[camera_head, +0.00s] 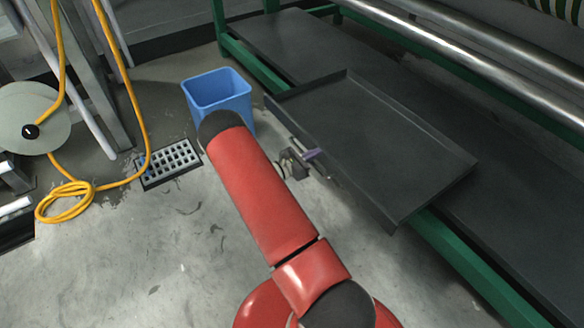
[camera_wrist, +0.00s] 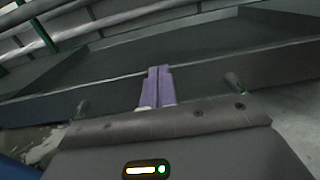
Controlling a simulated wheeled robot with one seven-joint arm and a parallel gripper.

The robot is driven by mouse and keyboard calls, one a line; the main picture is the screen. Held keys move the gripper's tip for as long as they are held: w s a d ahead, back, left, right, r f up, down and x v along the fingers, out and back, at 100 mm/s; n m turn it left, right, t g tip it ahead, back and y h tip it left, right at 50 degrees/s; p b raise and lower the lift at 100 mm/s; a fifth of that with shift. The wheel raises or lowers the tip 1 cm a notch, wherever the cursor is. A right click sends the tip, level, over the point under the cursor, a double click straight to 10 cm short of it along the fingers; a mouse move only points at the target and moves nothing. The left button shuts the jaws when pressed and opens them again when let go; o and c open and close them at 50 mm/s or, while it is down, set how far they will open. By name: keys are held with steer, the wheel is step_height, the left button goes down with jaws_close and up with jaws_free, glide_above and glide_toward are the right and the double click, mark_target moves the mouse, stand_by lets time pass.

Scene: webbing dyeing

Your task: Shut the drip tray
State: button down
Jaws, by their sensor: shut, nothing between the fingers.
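The drip tray (camera_head: 385,135) is a dark grey shallow tray with a raised rim. In the head view it sticks out past the green frame toward me, over the floor. Its front wall (camera_wrist: 95,97) spans the wrist view. My gripper (camera_head: 312,154) has purple fingers and is at the middle of the tray's front edge. In the wrist view the fingers (camera_wrist: 158,72) are together with nothing between them, pointing at the tray's front wall. I cannot tell whether the fingertips touch it. My red arm hides part of the floor and bin.
A blue bin (camera_head: 218,90) stands left of the tray, close to its corner. A floor drain grate (camera_head: 170,164) and a coiled yellow hose (camera_head: 66,202) lie farther left. Metal rollers (camera_head: 470,40) run above the tray on the green frame (camera_head: 465,255). The floor in front is clear.

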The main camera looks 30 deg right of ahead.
steer(key=b, duration=0.3)
glide_above(346, 148)
steer(key=shift+a+f, duration=0.1)
steer(key=shift+a, duration=0.05)
steer(key=shift+d, duration=0.5)
steer(key=shift+d+r, duration=0.1)
steer(key=shift+r, duration=0.1)
steer(key=shift+w+d+r, duration=0.1)
steer(key=shift+a, duration=0.55)
steer(key=a, duration=1.3)
steer(key=shift+s+a+f+p, duration=0.25)
steer(key=shift+s+a+p, duration=0.05)
steer(key=shift+s, duration=0.05)
